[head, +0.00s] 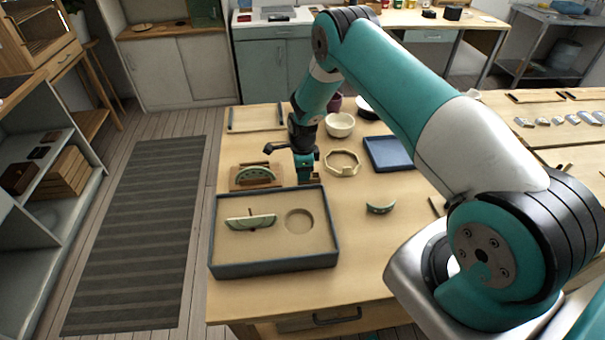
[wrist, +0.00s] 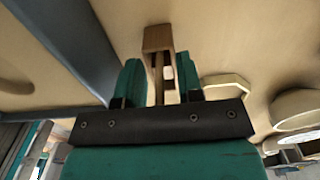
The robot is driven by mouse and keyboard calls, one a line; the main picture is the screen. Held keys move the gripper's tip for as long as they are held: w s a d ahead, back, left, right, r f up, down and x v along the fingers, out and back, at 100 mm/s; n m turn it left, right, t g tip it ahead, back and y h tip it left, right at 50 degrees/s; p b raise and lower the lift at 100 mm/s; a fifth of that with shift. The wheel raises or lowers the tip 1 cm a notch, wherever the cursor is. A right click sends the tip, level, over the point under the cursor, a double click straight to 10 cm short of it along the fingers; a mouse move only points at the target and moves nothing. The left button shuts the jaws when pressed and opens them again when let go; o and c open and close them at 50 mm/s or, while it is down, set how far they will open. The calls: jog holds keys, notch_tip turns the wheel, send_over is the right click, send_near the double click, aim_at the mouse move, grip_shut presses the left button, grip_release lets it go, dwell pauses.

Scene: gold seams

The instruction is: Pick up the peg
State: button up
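My gripper (head: 306,172) points down at the table just behind the tray's back right corner. In the wrist view its two green fingers (wrist: 160,72) stand apart, with a small wooden block (wrist: 157,38) ahead of and between them. The block has a slot or step. A small pale piece (wrist: 168,73), possibly the peg, shows between the fingers; I cannot tell whether either finger touches it. In the head view the block (head: 316,177) shows only in part beside the fingers, and the peg cannot be made out there.
The blue-grey tray (head: 275,267) in front holds a pale green curved piece (head: 262,221) and has a round recess. A wooden stand (head: 240,183) is left, an octagonal ring (head: 343,170) right. A blue tray (head: 388,153), white bowl (head: 340,125) and curved shard (head: 380,209) stand around.

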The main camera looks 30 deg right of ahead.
grip_shut()
jog(key=shift+r, duration=0.1)
